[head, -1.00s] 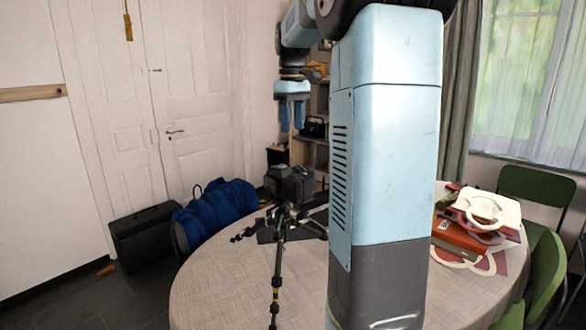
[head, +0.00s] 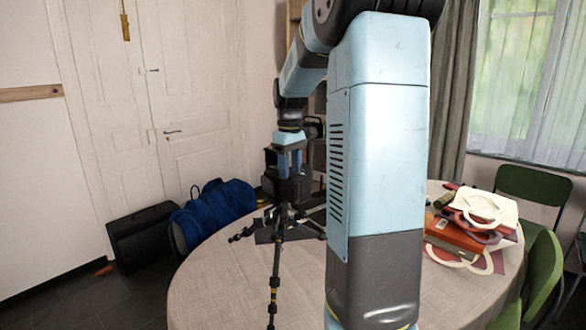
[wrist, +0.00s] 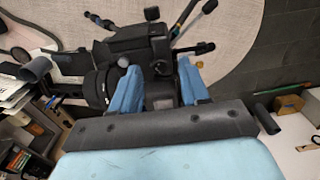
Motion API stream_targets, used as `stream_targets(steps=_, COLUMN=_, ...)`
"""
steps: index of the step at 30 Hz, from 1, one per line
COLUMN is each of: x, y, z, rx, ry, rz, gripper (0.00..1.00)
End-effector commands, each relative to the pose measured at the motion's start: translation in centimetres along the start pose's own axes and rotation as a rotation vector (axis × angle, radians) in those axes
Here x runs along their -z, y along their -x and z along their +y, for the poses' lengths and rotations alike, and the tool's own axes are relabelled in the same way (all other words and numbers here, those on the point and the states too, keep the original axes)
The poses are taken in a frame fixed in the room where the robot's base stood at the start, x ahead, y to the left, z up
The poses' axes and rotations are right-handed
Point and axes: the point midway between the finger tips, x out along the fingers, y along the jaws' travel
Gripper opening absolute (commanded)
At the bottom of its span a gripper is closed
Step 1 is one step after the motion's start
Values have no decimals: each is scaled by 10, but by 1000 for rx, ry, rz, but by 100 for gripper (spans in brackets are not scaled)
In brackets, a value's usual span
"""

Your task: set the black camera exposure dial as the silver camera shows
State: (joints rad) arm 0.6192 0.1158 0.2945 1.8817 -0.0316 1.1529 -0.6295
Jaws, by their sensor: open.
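The black camera (head: 300,187) sits on a tripod (head: 277,262) on the round table. In the wrist view the camera body (wrist: 130,45) is close below my gripper, with its dark lens (wrist: 97,88) at left. My gripper (head: 290,174) is open, its blue fingers pointing down at the camera. In the wrist view the fingers of my gripper (wrist: 160,66) stand apart, with small dark knobs of the camera between and just beyond them. I cannot tell which one is the exposure dial, read its setting, or tell whether a finger touches it. I cannot make out a silver camera.
A blue bag (head: 212,212) and a black case (head: 142,232) stand at left. Green chairs (head: 535,190) are at right.

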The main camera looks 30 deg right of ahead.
Motion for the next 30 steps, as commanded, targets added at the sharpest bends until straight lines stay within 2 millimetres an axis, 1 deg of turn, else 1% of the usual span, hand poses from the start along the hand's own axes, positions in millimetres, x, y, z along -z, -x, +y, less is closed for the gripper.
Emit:
stream_targets(steps=3, x=0, y=-4, z=0, rx=1, ry=0, rz=0, gripper=45)
stream_targets(steps=11, x=0, y=-4, z=0, rx=0, ry=-1, rz=0, gripper=45)
stream_targets(steps=25, x=0, y=-4, z=1, rx=0, ry=-1, rz=0, gripper=0)
stream_targets(steps=28, x=-1, y=-4, z=1, rx=0, ry=-2, rz=0, gripper=0)
stream_targets(steps=29, x=-5, y=-4, z=16, rx=0, ry=-7, rz=1, gripper=0)
stream_targets(steps=30, x=-4, y=-5, z=10, rx=0, ry=-5, rz=0, gripper=0)
